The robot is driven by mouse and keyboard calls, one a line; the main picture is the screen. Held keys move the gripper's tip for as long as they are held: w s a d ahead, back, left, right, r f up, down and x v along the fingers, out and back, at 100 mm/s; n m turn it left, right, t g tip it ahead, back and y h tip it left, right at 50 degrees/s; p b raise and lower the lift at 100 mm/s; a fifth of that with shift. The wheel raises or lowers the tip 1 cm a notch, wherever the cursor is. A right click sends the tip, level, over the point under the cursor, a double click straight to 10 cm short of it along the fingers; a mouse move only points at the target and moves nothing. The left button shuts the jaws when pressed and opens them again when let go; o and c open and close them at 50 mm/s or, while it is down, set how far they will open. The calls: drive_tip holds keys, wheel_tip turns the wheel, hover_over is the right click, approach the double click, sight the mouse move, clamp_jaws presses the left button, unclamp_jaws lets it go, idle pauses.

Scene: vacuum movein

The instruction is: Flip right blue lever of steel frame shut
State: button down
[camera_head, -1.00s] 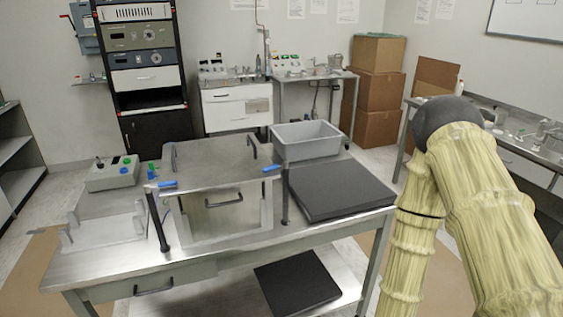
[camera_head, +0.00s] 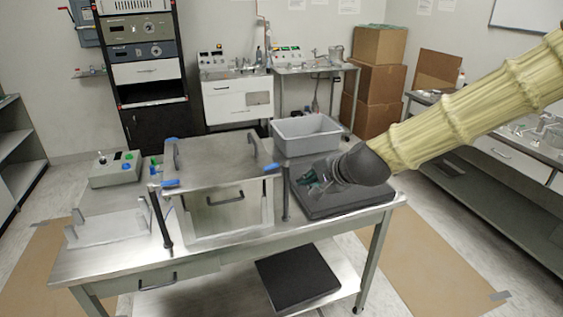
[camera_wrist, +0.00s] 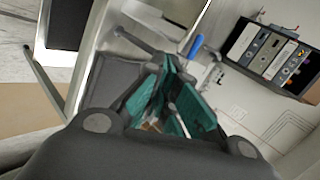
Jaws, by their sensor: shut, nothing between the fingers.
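The steel frame (camera_head: 268,212) stands on the steel table, with a lidded box inside it. Its right blue lever (camera_head: 272,169) sticks out to the left from the top of a dark upright post at the frame's right side. In the wrist view the blue lever (camera_wrist: 195,46) lies beyond my fingers. A second blue lever (camera_head: 169,183) tops the left post. My gripper (camera_head: 307,181), with teal fingers (camera_wrist: 172,97), is shut and empty. It hangs over the black pad, a little right of the right lever and apart from it.
A grey bin (camera_head: 306,137) stands behind the black pad (camera_head: 345,203) on the table's right. A control box (camera_head: 115,169) and a clear bracket (camera_head: 105,228) are on the left. Cardboard boxes (camera_head: 377,90) are stacked at the back.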

approach(276, 164)
drive_tip(key=shift+m+y, duration=0.3)
drive_tip(key=shift+d+f+p+x, duration=0.1)
drive_tip(key=shift+p+x, duration=0.6)
drive_tip(key=shift+x, duration=0.45)
drive_tip(key=shift+d+f+p+x, duration=0.15)
drive_tip(key=shift+p+x, duration=0.6)
drive_tip(key=shift+x, duration=0.45)
drive_tip(key=shift+d+f+p+x, duration=0.1)
drive_tip(key=shift+p+x, duration=0.6)
drive_tip(key=shift+x, duration=0.45)
drive_tip(key=shift+a+t, duration=0.1)
drive_tip(key=shift+t, duration=0.2)
drive_tip(key=shift+w+a+m+t+h, duration=0.15)
drive_tip(key=shift+a+m+t+h, duration=0.2)
drive_tip(key=shift+m+h, duration=0.35)
drive_tip(key=shift+w+a+b, duration=0.15)
drive_tip(key=shift+b, duration=0.25)
